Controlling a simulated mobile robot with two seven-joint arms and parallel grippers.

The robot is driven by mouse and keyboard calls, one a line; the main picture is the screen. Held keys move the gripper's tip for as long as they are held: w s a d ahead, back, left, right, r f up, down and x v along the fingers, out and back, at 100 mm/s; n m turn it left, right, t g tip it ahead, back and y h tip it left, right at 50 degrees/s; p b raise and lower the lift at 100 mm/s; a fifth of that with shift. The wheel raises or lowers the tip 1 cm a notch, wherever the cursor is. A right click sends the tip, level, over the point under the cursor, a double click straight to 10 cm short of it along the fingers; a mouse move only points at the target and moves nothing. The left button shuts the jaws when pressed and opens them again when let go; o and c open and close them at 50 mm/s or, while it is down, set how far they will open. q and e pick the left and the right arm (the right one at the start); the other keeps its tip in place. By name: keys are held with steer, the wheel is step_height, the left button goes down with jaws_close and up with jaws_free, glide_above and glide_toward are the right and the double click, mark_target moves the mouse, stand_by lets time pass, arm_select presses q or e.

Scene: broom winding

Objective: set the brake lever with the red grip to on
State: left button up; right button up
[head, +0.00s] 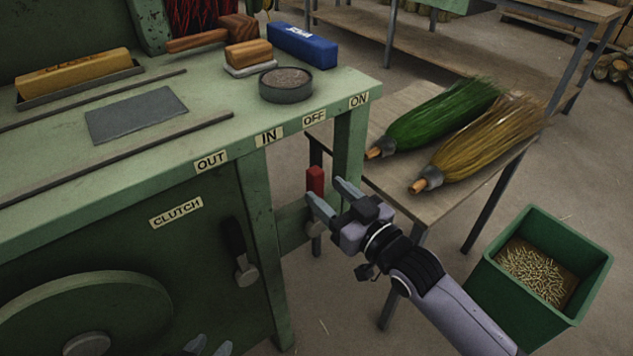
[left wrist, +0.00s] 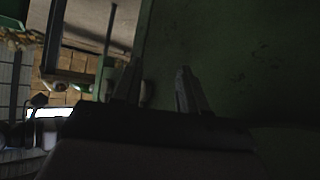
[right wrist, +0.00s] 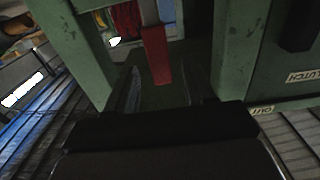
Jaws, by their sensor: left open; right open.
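The brake lever's red grip (head: 316,181) stands upright in a gap of the green machine frame, below the OFF label (head: 314,117) and left of the ON label (head: 359,99). My right gripper (head: 333,194) is open, its fingertips close to the red grip. In the right wrist view the red grip (right wrist: 156,56) shows ahead between the open fingers (right wrist: 163,85); I cannot tell if they touch it. My left gripper (head: 208,348) is at the bottom edge of the head view. In the left wrist view its fingers (left wrist: 156,85) are open and empty beside a green panel.
A black-handled lever (head: 237,250) is left of the brake lever, near the CLUTCH label (head: 176,212). A side table (head: 390,185) with a green broom head (head: 440,115) and a yellow one (head: 488,140) stands behind my right arm. A green bin (head: 592,262) is at right.

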mark_target(322, 185)
steer(key=b+x, duration=0.1)
steer(key=x, duration=0.3)
steer(key=shift+w+a, duration=0.15)
steer(key=shift+w, duration=0.1)
jaws_close()
steer(key=shift+w, duration=0.2)
arm_select(q)
steer(key=shift+w+d+r, duration=0.15)
steer(key=shift+d, duration=0.05)
arm_select(e)
steer(key=shift+w+d+f+m, duration=0.25)
steer(key=shift+w+d+m, duration=0.35)
steer(key=shift+d+m, duration=0.4)
steer(key=shift+w+d+f+m, duration=0.2)
steer(key=shift+w+d+m, duration=0.45)
steer(key=shift+d+m, duration=0.35)
